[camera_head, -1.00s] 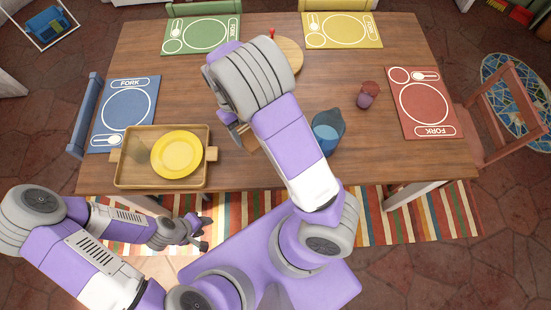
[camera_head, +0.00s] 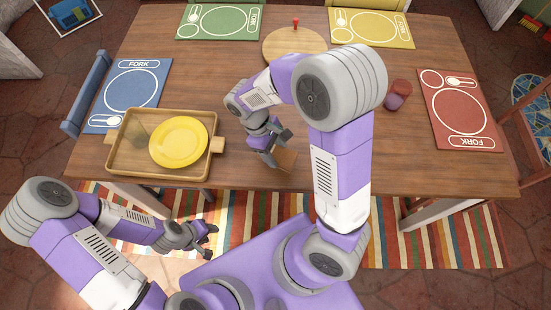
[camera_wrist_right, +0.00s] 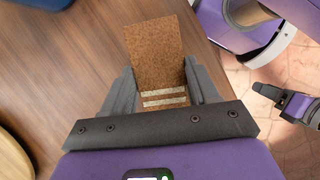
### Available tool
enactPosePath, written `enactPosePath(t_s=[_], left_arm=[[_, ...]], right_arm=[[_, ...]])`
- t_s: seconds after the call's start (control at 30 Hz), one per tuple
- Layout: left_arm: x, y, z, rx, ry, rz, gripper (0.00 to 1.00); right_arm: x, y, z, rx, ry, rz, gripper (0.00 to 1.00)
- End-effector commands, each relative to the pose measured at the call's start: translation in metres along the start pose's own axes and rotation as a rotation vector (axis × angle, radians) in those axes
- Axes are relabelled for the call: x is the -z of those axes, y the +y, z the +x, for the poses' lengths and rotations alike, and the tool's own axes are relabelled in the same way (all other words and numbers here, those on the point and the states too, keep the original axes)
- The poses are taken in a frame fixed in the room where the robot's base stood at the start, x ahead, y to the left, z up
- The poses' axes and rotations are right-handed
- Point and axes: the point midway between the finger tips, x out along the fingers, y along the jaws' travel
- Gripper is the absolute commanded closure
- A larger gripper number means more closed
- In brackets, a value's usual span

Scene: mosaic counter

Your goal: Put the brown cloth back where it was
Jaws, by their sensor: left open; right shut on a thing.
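The brown cloth (camera_wrist_right: 155,55) is a flat, stiff-looking brown piece in the right wrist view. My right gripper (camera_wrist_right: 162,95) is shut on its near end, where light stripes show between the fingers. In the head view the cloth (camera_head: 285,160) is at the front middle of the table, partly hidden by my right gripper (camera_head: 270,150). I cannot tell whether it touches the tabletop. My left gripper (camera_head: 208,239) is open and empty, off the table's front edge; it also shows at the right of the right wrist view (camera_wrist_right: 285,100).
Blue, green, yellow and red placemats lie around the edges. My right arm hides the right-centre tabletop.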

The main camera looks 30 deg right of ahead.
Motion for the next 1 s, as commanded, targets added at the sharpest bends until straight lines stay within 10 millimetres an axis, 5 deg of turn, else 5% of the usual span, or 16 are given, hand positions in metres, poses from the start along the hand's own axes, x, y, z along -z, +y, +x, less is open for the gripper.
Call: enactPosePath(t_s=[0.3, 0.67, 0.7, 0.87, 1.0], left_arm=[[0.001, -0.006, 0.016, 0.0, 0.0, 0.0, 0.57], [0.001, -0.006, 0.016, 0.0, 0.0, 0.0, 0.57], [0.001, -0.006, 0.017, 0.0, 0.0, 0.0, 0.57], [0.001, -0.006, 0.016, 0.0, 0.0, 0.0, 0.57], [0.001, -0.006, 0.016, 0.0, 0.0, 0.0, 0.57]], right_arm=[[0.014, 0.0, 0.035, 0.001, -0.002, 0.001, 0.74], [0.016, 0.0, 0.038, 0.001, 0.0, 0.002, 0.74], [0.016, 0.0, 0.039, 0.001, 0.0, 0.002, 0.4], [0.016, 0.0, 0.038, 0.001, 0.001, 0.002, 0.16], [0.016, 0.0, 0.038, 0.001, 0.0, 0.002, 0.16]])
